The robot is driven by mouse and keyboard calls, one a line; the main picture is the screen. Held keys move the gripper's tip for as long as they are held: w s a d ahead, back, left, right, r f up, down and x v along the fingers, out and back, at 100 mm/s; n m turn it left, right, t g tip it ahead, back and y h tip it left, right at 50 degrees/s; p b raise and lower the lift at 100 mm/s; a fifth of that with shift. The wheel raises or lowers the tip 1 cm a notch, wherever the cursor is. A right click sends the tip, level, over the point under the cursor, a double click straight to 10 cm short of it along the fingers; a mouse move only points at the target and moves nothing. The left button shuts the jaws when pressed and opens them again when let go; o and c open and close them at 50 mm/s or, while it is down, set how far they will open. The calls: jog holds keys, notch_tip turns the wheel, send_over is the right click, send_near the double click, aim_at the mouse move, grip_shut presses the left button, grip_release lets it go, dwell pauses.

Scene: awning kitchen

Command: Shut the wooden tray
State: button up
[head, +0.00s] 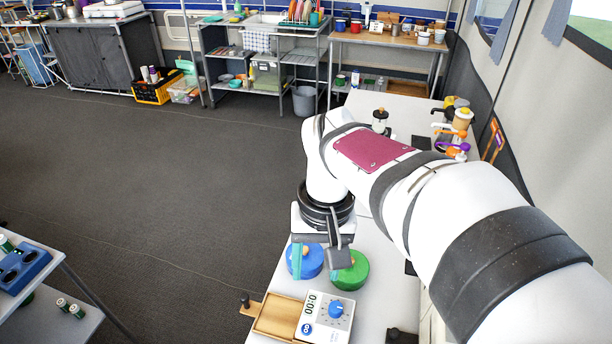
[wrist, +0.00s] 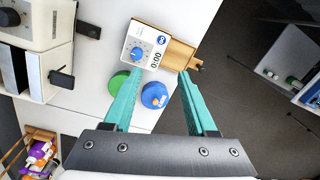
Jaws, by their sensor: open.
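The wooden tray (head: 277,316) is at the bottom of the head view, by the table's left edge. It sticks out to the left of a white timer box (head: 326,316) with a blue dial; whether it runs under the box cannot be told. A dark knob (head: 245,301) is on its outer end. The wrist view also shows the tray (wrist: 180,54) and its knob (wrist: 198,67) beyond the right fingertip. My gripper (head: 318,268) is open and empty, with teal fingers. It also shows in the wrist view (wrist: 161,73), apart from the tray.
The dark floor (head: 180,220) left of the table is open.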

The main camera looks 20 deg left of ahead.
jog(key=w+a+f+n, duration=0.2)
jog(key=a+n, duration=0.1)
jog(key=a, duration=0.5)
jog(key=n, duration=0.3)
send_near(244, 297)
jog(key=shift+t+h, duration=0.3)
jog(key=f, duration=0.7)
jog(key=shift+s+a+f, duration=0.25)
jog(key=shift+f, duration=0.6)
jog(key=shift+c, duration=0.4)
grip_shut()
